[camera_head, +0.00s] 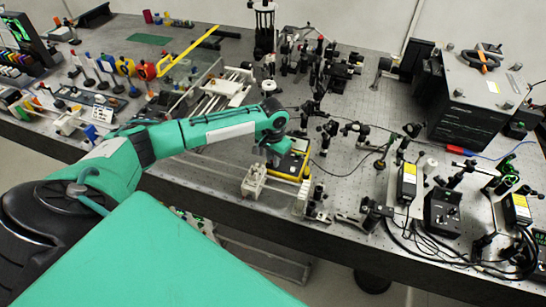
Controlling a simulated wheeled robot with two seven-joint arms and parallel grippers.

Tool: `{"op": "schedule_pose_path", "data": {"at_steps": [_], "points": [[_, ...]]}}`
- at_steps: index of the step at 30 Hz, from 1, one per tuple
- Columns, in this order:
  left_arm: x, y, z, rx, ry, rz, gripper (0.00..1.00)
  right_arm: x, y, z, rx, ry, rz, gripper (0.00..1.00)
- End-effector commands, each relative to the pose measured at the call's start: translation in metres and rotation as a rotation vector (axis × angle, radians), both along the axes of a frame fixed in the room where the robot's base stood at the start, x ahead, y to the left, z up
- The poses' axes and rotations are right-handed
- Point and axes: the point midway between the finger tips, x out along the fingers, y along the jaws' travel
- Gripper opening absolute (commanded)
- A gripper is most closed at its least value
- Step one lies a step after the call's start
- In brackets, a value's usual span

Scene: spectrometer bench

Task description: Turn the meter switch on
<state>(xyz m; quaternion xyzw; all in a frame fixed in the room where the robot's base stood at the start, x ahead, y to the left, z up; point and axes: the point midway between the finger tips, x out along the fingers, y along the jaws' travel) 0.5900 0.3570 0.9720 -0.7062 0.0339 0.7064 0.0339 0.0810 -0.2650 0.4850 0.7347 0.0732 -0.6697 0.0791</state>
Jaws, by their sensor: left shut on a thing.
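A meter with a yellow case (300,160) and dark face lies near the front edge of the bench, at the middle of the view. My left arm comes in from the left, and my left gripper (272,158) points down over the meter's left side. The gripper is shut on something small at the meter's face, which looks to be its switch. The fingers and wrist hide the switch, so its position cannot be seen. My right gripper is not in view.
A pale block with posts (253,182) stands just in front of the gripper. Optic mounts (325,135) and thin cables stand right of the meter. A large dark box (465,110) is at the back right. Small boxes and cables crowd the front right.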

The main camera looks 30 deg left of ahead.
Motion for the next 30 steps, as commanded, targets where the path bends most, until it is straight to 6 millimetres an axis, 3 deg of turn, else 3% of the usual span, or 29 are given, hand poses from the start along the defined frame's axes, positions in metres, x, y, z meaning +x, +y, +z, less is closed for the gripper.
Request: {"op": "schedule_pose_path", "data": {"at_steps": [12,30], "points": [[0.0,0.0,0.003,-0.001,0.0,-0.361,0.0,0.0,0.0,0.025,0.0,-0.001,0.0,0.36],[0.0,-0.001,0.001,-0.001,-0.001,-0.901,0.0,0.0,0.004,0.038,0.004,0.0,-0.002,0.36]]}}
